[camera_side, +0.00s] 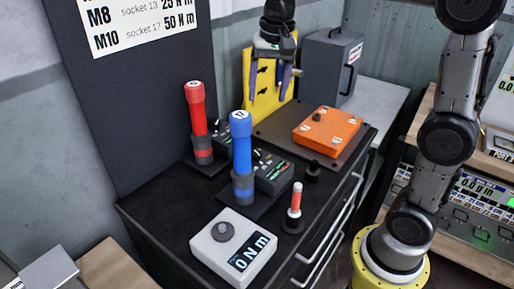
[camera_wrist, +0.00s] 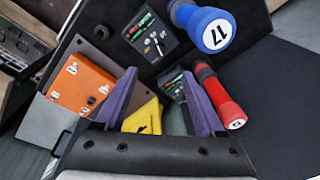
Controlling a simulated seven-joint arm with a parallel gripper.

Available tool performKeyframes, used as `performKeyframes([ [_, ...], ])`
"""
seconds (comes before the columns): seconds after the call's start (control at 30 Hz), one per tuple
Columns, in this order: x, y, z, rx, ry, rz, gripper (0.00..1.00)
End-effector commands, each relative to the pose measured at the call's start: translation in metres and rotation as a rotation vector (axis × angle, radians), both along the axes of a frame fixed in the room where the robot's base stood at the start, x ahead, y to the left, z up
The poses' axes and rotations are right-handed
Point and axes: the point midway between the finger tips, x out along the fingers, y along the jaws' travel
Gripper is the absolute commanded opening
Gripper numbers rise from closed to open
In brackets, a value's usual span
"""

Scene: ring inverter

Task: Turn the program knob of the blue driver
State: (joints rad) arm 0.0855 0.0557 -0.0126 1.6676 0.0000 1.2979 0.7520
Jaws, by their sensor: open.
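The blue driver (camera_side: 241,158), marked 17, stands upright at the middle of the black cabinet top. It also shows at the top of the wrist view (camera_wrist: 208,27). A dark control box (camera_side: 273,172) with coloured indicators stands beside its foot; in the wrist view this box (camera_wrist: 148,38) shows a small pale pointer knob (camera_wrist: 153,37). The red driver (camera_side: 197,122), marked 13, stands behind left with a similar box. My gripper (camera_side: 268,97) is open and empty, above the back of the cabinet in front of a yellow panel, apart from both drivers. Its purple-grey fingers also show in the wrist view (camera_wrist: 160,105).
An orange box (camera_side: 328,130) sits on a grey plate at right. A white torque meter (camera_side: 233,250) reading 0 N m and a small red-handled tool (camera_side: 296,200) stand in front. A grey case (camera_side: 330,65) and the yellow panel (camera_side: 262,80) stand behind.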

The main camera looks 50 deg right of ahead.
Motion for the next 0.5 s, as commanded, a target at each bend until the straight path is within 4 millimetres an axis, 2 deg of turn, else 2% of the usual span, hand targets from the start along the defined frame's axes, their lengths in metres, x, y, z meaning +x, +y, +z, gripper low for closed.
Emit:
performKeyframes([
  [0.03,0.015,-0.004,-0.011,0.004,0.029,-0.015,0.71],
  [0.1,0.029,-0.009,-0.023,0.007,0.058,-0.022,0.71],
  [0.2,0.041,-0.014,-0.041,0.009,0.094,-0.029,0.71],
  [0.5,0.044,-0.018,-0.071,0.014,0.137,-0.036,0.71],
])
